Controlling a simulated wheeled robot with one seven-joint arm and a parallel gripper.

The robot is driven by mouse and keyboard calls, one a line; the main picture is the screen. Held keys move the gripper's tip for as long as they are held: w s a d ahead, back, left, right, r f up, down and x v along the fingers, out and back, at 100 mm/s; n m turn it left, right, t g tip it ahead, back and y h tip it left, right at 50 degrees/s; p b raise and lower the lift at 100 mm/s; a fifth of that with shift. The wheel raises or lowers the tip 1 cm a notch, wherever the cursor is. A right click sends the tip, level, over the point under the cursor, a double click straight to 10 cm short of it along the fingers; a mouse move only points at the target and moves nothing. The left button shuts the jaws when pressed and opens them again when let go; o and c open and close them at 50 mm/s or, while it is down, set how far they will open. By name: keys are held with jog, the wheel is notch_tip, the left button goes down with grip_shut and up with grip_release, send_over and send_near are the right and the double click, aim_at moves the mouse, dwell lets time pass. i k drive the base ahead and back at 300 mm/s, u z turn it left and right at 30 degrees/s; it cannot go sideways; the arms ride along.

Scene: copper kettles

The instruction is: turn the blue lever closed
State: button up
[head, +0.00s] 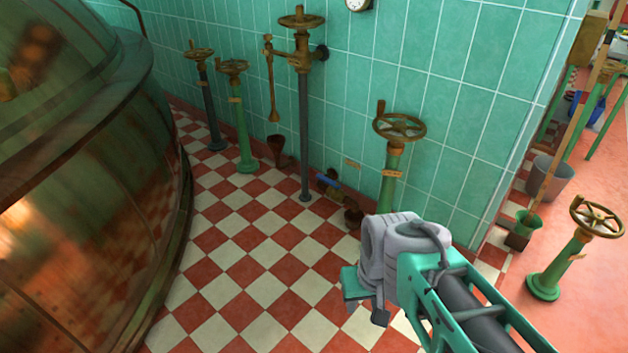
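A small blue lever (328,181) sits low by the green tiled wall, on a brownish valve fitting near the floor. It is small in the head view, so its exact angle is hard to tell. My gripper (362,299) is in the lower right of the head view, nearer to me than the lever and apart from it. Its grey wrist and teal arm hide part of the floor. The fingers are seen from behind and partly hidden, so their opening does not show. I see nothing held.
A large copper kettle (75,190) fills the left side. Handwheel posts stand along the wall, including a green one (392,165) right of the lever and a dark pipe (304,130) beside it. Another green post (560,265) stands at right. The checkered floor (240,260) is clear.

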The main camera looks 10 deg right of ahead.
aim_at(336, 186)
jog(key=u, duration=0.55)
jog(key=i, duration=1)
jog(key=u, duration=0.4)
jog(key=i, duration=0.9)
jog(key=z, duration=1.15)
jog(key=i, duration=0.85)
jog(key=z, duration=0.85)
